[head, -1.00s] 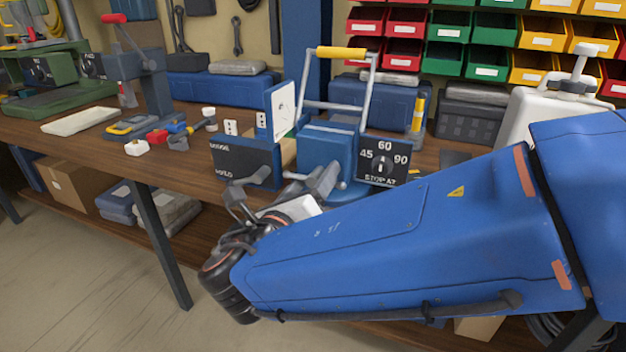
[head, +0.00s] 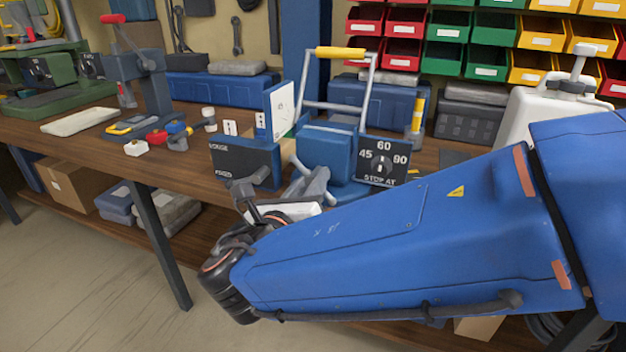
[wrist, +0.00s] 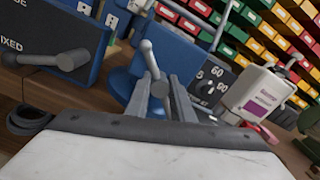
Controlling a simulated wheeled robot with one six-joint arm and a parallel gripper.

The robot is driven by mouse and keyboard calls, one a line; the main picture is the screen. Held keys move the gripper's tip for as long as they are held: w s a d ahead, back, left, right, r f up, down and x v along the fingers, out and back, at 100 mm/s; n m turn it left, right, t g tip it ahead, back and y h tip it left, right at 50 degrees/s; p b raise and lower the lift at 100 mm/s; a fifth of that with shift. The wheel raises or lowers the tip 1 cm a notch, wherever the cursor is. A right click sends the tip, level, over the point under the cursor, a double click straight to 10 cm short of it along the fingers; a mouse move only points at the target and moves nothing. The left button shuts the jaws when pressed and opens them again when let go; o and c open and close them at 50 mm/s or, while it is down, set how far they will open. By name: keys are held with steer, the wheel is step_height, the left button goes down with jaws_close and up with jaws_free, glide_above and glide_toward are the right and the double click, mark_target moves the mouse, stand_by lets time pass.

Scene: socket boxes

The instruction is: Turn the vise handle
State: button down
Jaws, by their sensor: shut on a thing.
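The vise handle (wrist: 147,60) is a grey bar with a rounded end, rising from a hub between my fingers in the wrist view. My gripper (wrist: 158,98) is shut on it, with one grey finger on each side. In the head view my gripper (head: 308,186) is at the front of the blue vise body (head: 326,150), and my wrist partly hides the handle. The blue body also shows behind the handle in the wrist view (wrist: 122,84).
A dark panel (head: 228,160) with a second grey lever (wrist: 45,64) stands left of the handle. A dial panel (head: 381,161) marked 45, 60, 90 stands right. A yellow-gripped frame (head: 341,53) rises behind. Small tools (head: 165,135) lie farther left on the bench.

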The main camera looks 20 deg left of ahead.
steer(key=m, duration=0.4)
steer(key=shift+m, duration=0.3)
steer(key=m, duration=0.3)
steer(key=shift+m, duration=0.3)
steer(key=m, duration=0.4)
steer(key=shift+m, duration=0.3)
steer(key=m, duration=0.3)
steer(key=shift+m, duration=0.3)
steer(key=m, duration=0.4)
steer(key=shift+m, duration=0.3)
steer(key=m, duration=0.3)
steer(key=shift+m, duration=0.3)
steer(key=m, duration=0.3)
steer(key=shift+m, duration=2)
steer(key=shift+d+f, duration=0.1)
